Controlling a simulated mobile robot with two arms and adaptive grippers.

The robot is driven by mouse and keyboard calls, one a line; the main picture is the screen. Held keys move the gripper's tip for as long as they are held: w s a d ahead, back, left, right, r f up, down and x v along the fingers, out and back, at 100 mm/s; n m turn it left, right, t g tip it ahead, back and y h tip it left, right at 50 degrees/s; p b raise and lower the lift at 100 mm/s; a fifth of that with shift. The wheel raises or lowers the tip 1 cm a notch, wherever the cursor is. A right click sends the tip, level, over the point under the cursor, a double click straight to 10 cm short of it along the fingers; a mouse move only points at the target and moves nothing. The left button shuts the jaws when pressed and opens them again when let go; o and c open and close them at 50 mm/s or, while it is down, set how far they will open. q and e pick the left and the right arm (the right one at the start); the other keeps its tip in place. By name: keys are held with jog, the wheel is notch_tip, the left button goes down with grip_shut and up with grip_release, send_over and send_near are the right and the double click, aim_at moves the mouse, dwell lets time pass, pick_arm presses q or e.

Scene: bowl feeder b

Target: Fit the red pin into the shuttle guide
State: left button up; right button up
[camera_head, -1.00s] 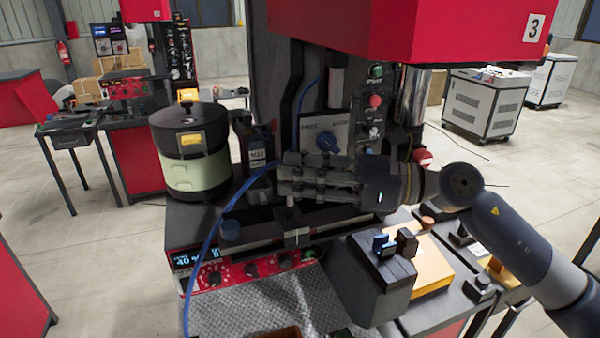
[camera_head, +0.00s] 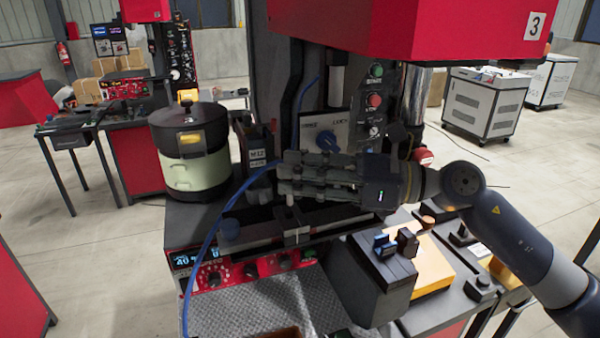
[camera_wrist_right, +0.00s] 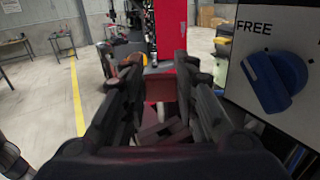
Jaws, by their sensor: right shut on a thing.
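My right gripper (camera_head: 288,172) reaches in from the right, level, in front of the control panel. Its fingers are closed in on a dark red piece, apparently the red pin (camera_wrist_right: 160,88), seen between the fingertips in the wrist view. In the head view the fingers hide the red piece. A small pale stub (camera_head: 290,199) shows just below the fingertips. Below the gripper lies a dark rail with a grey block (camera_head: 297,237), which looks like the shuttle guide. I cannot tell whether the gripper touches it. My left gripper is not in view.
A panel with a blue knob (camera_head: 327,141) stands close behind the gripper; the knob also shows in the wrist view (camera_wrist_right: 268,82). The black and pale green bowl feeder (camera_head: 193,165) stands left. A blue hose (camera_head: 213,235) curves past. A red housing (camera_head: 400,30) hangs above.

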jog(key=shift+f+b, duration=1.55)
jog(key=shift+b, duration=1.3)
dwell(5.2)
